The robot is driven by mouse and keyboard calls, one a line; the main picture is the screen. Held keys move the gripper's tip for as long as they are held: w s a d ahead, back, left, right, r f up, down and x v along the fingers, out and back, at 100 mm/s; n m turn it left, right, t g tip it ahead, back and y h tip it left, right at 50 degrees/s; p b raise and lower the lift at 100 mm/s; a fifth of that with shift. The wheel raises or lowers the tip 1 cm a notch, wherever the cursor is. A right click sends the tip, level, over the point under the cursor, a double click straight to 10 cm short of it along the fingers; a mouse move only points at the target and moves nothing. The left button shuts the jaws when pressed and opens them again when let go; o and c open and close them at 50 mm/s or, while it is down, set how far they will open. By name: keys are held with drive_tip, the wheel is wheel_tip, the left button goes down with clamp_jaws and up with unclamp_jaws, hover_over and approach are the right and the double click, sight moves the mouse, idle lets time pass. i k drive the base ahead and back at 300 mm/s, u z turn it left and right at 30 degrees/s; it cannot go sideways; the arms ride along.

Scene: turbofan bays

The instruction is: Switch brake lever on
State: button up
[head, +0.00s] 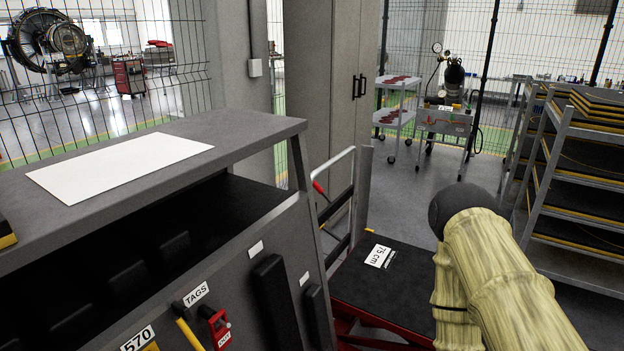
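A lever with a red grip (319,188) sticks out beside the upright grey push-handle frame (352,205) of a lift cart. It is the only lever-like part I can make out on the cart, and I cannot tell whether it is the brake lever or how it is set. The cart has a black platform (400,270) marked "75 cm" and a red underframe (345,325). Its wheels are hidden. My arm, in a pale yellow sleeve with a dark rounded joint, covers the right part of the cart. My gripper is not in view.
A grey cabinet (235,240) with a white sheet (120,167) on top stands close at left, next to the cart's handle. A shelf rack (545,150) stands at right. Open floor (420,195) lies behind the cart. Trolleys (443,122) stand farther back.

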sight(315, 185)
drive_tip(key=k, duration=0.6)
drive_tip(key=z, duration=0.5)
drive_tip(key=i, duration=0.55)
drive_tip(key=z, duration=0.7)
drive_tip(key=i, duration=0.8)
drive_tip(key=u, duration=0.65)
drive_tip(key=i, duration=0.65)
drive_tip(key=u, duration=0.65)
